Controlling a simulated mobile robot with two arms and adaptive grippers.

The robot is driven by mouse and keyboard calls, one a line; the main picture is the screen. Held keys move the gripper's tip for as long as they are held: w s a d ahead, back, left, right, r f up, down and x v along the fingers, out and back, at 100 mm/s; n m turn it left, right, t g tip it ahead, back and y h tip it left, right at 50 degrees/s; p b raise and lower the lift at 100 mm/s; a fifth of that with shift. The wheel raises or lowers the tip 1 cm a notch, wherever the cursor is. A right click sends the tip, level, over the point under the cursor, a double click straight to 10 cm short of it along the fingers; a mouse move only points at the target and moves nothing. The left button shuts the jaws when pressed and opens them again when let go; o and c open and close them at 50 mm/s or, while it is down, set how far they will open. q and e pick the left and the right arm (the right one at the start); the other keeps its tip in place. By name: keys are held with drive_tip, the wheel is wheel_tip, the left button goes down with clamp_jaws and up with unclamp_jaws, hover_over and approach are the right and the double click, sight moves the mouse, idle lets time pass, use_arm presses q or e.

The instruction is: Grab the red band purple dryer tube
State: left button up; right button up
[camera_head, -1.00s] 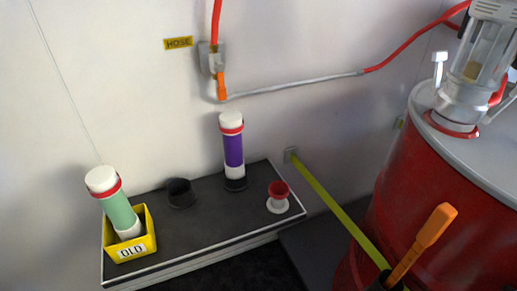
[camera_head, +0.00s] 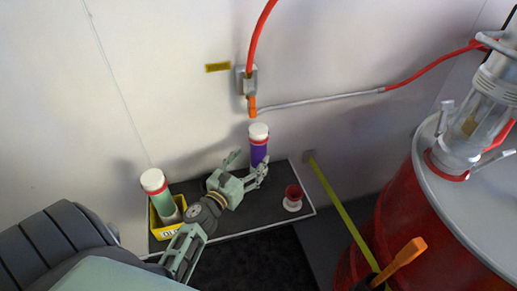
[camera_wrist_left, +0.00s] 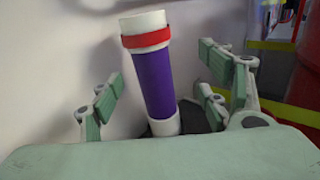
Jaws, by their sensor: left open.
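The purple dryer tube (camera_head: 259,146) with a white cap and red band stands upright at the back of the dark shelf. In the left wrist view the tube (camera_wrist_left: 154,82) shows between the spread fingers, its white lower end near a dark round base. My left gripper (camera_head: 248,172) is open and empty in front of the tube. In the left wrist view the open gripper (camera_wrist_left: 165,98) has fingers to both sides of the tube, with gaps visible. Contact is not visible. My right gripper is not in view.
A green tube (camera_head: 158,192) with a red band leans in a yellow bin (camera_head: 165,232) at the shelf's left. A red and white cup-like piece (camera_head: 293,197) stands to the right. A large red drum (camera_head: 400,225) is farther right.

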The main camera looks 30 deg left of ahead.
sight(254, 148)
use_arm(q)
drive_tip(key=shift+w+a+r+n, duration=0.15)
drive_tip(key=shift+w+a+n, duration=0.05)
drive_tip(key=shift+a+n, duration=0.25)
drive_tip(key=shift+y, duration=0.3)
drive_tip(key=w, duration=0.5)
drive_tip(key=w+a+p, duration=0.1)
drive_tip(key=w, duration=0.1)
drive_tip(key=shift+w, duration=0.25)
drive_tip(key=shift+d, duration=0.1)
clamp_jaws()
drive_tip(key=shift+r, duration=0.15)
